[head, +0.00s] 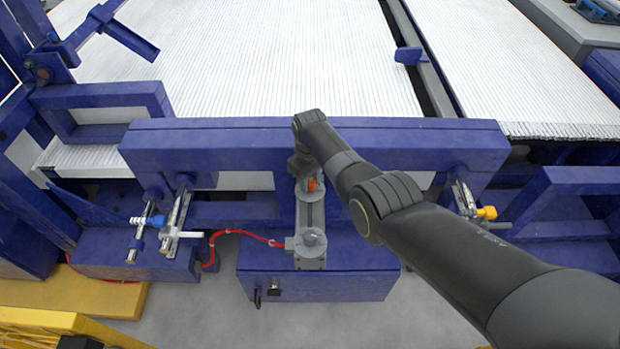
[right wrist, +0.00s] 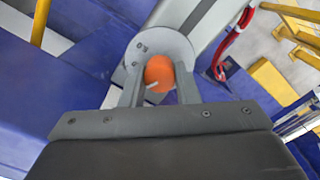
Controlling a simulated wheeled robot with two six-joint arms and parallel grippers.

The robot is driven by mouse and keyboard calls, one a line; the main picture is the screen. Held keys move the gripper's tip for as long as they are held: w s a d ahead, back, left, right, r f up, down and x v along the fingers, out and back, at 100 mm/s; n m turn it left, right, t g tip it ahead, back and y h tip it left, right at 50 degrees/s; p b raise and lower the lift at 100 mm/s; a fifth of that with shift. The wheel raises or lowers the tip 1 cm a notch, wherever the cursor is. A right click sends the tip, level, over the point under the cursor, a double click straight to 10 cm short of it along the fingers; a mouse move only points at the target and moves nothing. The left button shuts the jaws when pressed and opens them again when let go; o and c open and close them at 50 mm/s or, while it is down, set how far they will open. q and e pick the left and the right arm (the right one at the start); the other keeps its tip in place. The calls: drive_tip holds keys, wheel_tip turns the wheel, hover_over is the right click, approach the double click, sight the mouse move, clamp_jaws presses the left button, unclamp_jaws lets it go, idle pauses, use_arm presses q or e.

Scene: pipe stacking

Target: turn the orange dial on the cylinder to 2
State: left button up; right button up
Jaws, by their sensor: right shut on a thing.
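The orange dial (right wrist: 159,72) sits on the round end of a grey cylinder (right wrist: 176,41) in the right wrist view. A short white mark shows on the dial's lower part. The two fingers of my right gripper (right wrist: 160,90) stand on either side of the dial and are shut on it. In the head view a small part of the orange dial (head: 311,185) shows beside my right gripper (head: 304,172), which hides the rest. The grey cylinder unit (head: 312,225) stands upright on the blue frame. My left gripper is not in view.
A blue beam (head: 220,140) crosses behind the cylinder. A red hose (head: 240,233) runs left from its base. Metal clamps with blue (head: 148,220) and yellow (head: 487,212) parts stand at the sides. A bed of white pipes (head: 270,55) lies behind.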

sight(310, 181)
drive_tip(key=shift+r+n, duration=0.1)
drive_tip(key=shift+n, duration=0.2)
idle(0.4)
drive_tip(key=o, duration=1)
drive_tip(key=shift+r+p, duration=0.3)
drive_tip(key=shift+r, duration=0.1)
wheel_tip(310, 181, up, 5)
drive_tip(key=shift+r+p, duration=0.1)
drive_tip(key=shift+p, duration=0.8)
wheel_tip(310, 181, up, 11)
drive_tip(key=shift+r+b, duration=0.15)
drive_tip(key=shift+b, duration=0.2)
